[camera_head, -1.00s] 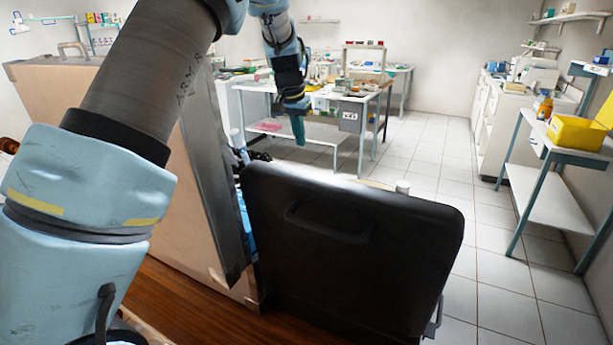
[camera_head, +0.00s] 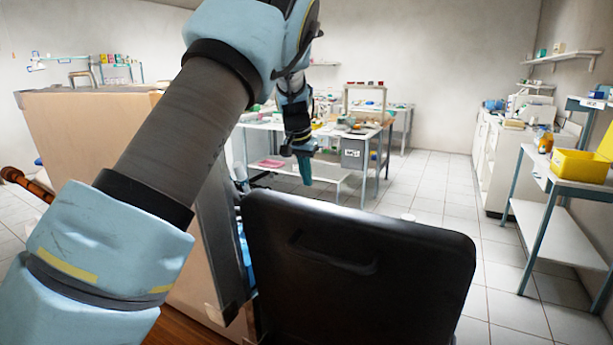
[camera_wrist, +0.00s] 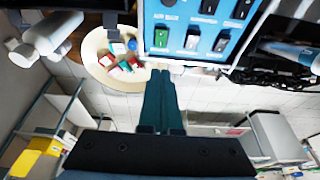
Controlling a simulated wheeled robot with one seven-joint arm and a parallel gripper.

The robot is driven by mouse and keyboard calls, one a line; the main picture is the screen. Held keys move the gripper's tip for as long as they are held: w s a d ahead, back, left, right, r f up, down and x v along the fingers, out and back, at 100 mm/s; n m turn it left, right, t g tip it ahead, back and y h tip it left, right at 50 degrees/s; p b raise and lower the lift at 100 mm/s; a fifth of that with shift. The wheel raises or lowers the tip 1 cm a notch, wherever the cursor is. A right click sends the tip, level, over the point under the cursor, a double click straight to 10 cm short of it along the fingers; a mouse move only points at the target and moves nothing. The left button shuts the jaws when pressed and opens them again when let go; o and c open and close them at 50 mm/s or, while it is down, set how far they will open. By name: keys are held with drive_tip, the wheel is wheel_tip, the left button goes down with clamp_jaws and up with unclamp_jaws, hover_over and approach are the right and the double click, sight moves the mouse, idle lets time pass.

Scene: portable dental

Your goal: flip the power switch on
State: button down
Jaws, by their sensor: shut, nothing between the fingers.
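A blue control panel (camera_wrist: 205,55) fills the top middle of the wrist view. It carries several switches: a green one (camera_wrist: 161,38), a pale one with green (camera_wrist: 191,41), and black ones (camera_wrist: 222,42). The labels are too small to read, so I cannot tell which is the power switch. My gripper (camera_wrist: 160,73) is shut and empty; its teal fingertips lie just below the panel's lower edge in this picture, seemingly apart from it.
A round cream tray (camera_wrist: 92,52) with small coloured items sits beside the panel. A tan case side (camera_head: 95,130) stands at left in the head view. A work table (camera_head: 330,140) is behind; a side table with a yellow bin (camera_head: 580,166) stands at right over open tiled floor.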

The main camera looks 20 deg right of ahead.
drive_tip(key=p+x, duration=0.1)
drive_tip(key=x, duration=0.2)
drive_tip(key=p+x, duration=0.1)
drive_tip(key=x, duration=0.2)
drive_tip(key=p+x, duration=0.1)
drive_tip(key=x, duration=0.2)
drive_tip(key=shift+s+a+f, duration=0.15)
drive_tip(key=shift+a+f, duration=0.05)
drive_tip(key=shift+a, duration=0.05)
drive_tip(key=shift+f, duration=0.65)
drive_tip(key=shift+f, duration=0.15)
drive_tip(key=shift+d+f+b, duration=0.15)
drive_tip(key=shift+f+b, duration=0.1)
drive_tip(key=shift+b, duration=0.2)
drive_tip(key=shift+r, duration=0.15)
